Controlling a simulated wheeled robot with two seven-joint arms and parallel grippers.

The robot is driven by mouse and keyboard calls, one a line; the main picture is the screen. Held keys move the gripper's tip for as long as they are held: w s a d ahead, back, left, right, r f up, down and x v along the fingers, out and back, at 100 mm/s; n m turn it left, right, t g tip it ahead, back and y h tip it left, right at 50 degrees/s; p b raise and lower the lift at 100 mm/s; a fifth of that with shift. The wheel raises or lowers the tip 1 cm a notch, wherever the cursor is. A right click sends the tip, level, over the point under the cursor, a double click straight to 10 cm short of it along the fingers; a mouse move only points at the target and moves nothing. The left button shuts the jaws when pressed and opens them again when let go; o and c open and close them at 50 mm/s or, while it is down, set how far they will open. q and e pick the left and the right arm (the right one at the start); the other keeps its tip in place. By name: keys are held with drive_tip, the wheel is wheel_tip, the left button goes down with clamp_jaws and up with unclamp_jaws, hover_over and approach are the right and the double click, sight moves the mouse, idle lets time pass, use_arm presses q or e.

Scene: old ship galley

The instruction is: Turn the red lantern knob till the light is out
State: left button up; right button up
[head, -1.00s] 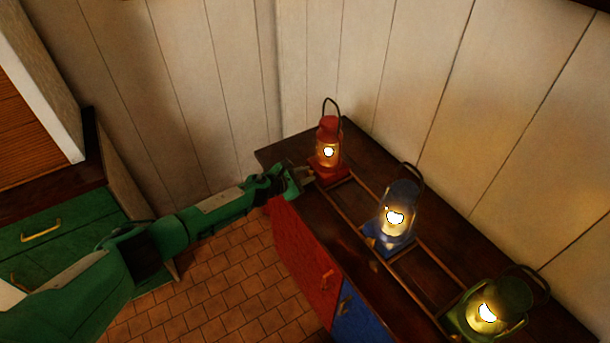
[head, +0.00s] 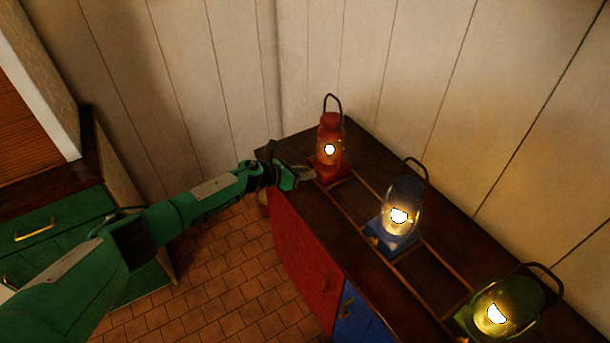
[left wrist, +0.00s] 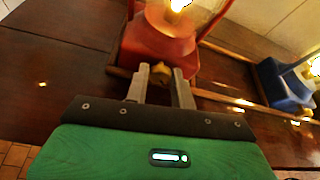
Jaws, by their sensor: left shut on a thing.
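The red lantern (head: 329,122) stands at the far end of the dark counter, with a bright flame spot in its glass. Its red base and lit glass also show in the left wrist view (left wrist: 160,45). A small brass-coloured knob (left wrist: 161,70) sticks out from the base toward me. My left gripper (head: 306,174) reaches in from the left, low at the lantern's base. In the left wrist view its two fingers (left wrist: 161,84) are shut on the knob, one on each side. My right gripper is not in view.
A lit blue lantern (head: 402,205) and a lit green lantern (head: 497,308) stand nearer on the same counter (head: 375,168), along a wooden rail frame (head: 352,206). Plank walls stand behind. A green cabinet (head: 50,228) is at the left, with tiled floor between.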

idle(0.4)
use_arm(q)
drive_tip(key=o, duration=0.7)
drive_tip(key=shift+a, duration=0.15)
drive_tip(key=b+v, duration=0.1)
drive_tip(key=v, duration=1.2)
drive_tip(key=shift+a, duration=0.25)
drive_tip(key=shift+s+r, duration=0.1)
